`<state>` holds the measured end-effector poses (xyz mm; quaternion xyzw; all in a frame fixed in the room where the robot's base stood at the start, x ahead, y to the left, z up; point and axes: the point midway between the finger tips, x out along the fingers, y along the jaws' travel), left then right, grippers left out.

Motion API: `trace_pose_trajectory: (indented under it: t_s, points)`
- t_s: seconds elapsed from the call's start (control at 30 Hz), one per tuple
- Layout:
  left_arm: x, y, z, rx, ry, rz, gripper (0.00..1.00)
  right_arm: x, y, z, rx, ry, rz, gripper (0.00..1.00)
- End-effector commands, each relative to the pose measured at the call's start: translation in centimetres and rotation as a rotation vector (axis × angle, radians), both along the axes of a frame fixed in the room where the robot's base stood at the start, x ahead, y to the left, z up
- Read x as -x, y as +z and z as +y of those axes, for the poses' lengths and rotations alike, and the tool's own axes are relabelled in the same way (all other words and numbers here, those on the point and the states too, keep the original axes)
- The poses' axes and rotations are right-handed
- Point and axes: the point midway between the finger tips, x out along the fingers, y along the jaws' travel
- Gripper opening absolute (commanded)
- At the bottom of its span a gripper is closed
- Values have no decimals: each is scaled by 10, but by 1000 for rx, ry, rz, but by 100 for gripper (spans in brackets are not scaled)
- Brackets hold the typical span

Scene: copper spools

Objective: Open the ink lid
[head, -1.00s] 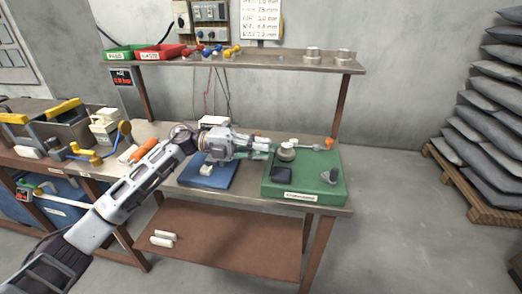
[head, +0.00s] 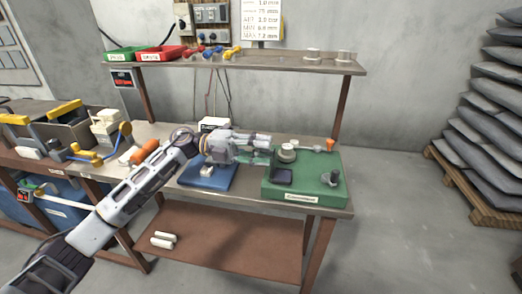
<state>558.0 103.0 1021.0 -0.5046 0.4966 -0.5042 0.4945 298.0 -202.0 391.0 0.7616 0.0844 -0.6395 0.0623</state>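My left gripper (head: 269,149) reaches in from the left over the bench. Its greenish fingers look spread apart, and I see nothing held between them. Their tips are just left of a pale round lidded tin (head: 287,152) at the back left of the green mat (head: 312,164); I cannot tell whether they touch it. A dark square pad (head: 282,176) lies in front of the tin. I cannot tell for sure which of the two is the ink. A small dark-and-grey piece (head: 330,178) is at the mat's right. My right gripper is not in view.
An upper shelf (head: 270,62) with bins runs above the bench. The mat's front right is clear.

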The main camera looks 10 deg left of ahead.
Motion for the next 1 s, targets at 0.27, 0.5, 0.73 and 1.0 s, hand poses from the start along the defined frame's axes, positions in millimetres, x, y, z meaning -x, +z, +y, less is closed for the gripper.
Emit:
trace_pose_trajectory:
  t_s: [0.27,0.5,0.73,1.0]
  points:
    - [-1,1,4,1,2,-1,36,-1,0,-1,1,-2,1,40]
    - [-1,0,23,0,4,-1,36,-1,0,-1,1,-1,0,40]
    - [-1,1,55,1,4,-2,36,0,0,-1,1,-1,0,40]
    - [-1,0,95,1,4,-2,36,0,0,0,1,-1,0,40]
